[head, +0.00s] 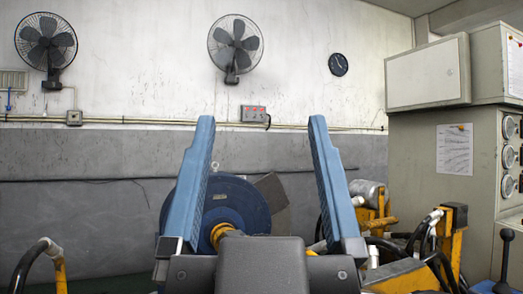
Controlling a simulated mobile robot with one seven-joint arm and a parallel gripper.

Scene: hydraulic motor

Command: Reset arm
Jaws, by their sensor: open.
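My gripper (260,135) is in the lower middle of the head view, pointing up. Its two blue fingers stand wide apart, and I see nothing held between them. Behind it is a large round blue hydraulic motor part (240,200) with a yellow piece at its middle. I cannot tell the distance between the fingers and the blue part.
Yellow machinery with black hoses (450,235) stands at the right, beside a grey control cabinet (435,180) with gauges. A black hose on a yellow post (58,268) is at the lower left. Fans (235,45) and a clock (338,64) hang on the back wall.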

